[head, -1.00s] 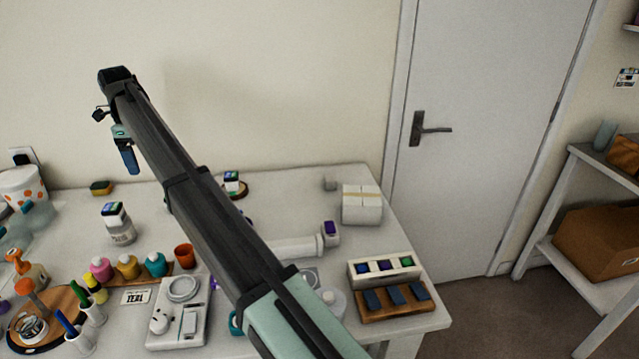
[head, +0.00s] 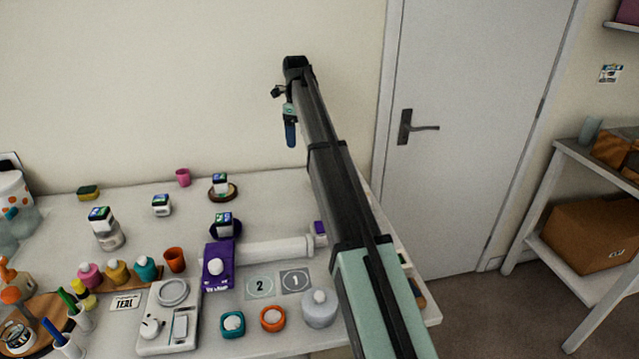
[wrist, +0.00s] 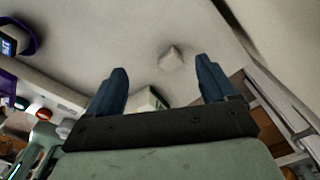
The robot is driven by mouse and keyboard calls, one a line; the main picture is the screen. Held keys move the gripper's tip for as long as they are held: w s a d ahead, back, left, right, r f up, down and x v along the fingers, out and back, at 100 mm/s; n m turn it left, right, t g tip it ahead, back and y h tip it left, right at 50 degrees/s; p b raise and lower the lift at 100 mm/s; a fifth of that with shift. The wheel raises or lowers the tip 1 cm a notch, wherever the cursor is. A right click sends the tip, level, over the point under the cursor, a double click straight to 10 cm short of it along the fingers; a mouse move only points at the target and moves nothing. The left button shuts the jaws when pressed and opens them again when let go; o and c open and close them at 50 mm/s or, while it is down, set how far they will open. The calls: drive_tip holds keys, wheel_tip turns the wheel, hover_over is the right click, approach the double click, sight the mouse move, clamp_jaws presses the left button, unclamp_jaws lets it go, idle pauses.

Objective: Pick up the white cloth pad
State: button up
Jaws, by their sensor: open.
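In the wrist view, a small pale block-like piece (wrist: 170,57), which looks like the white cloth pad, lies on the white tabletop just beyond my fingertips. My gripper (wrist: 160,70) is open, with its two blue fingers spread and nothing held between them. In the head view my gripper (head: 291,133) hangs above the back of the table, fingers pointing down. The pad does not show in the head view now; my arm covers that part of the table.
A white box (wrist: 148,99) shows between the finger bases in the wrist view. The door (head: 475,120) is right of the table.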

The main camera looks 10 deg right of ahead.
drive_tip(key=s+d+f+n, duration=0.2)
drive_tip(key=s+d+n, duration=0.2)
drive_tip(key=d+n, duration=0.25)
drive_tip(key=f, duration=1.3)
drive_tip(key=shift+w+a+f, duration=0.25)
drive_tip(key=shift+w+f, duration=0.05)
drive_tip(key=shift+f, duration=0.05)
drive_tip(key=c, duration=1)
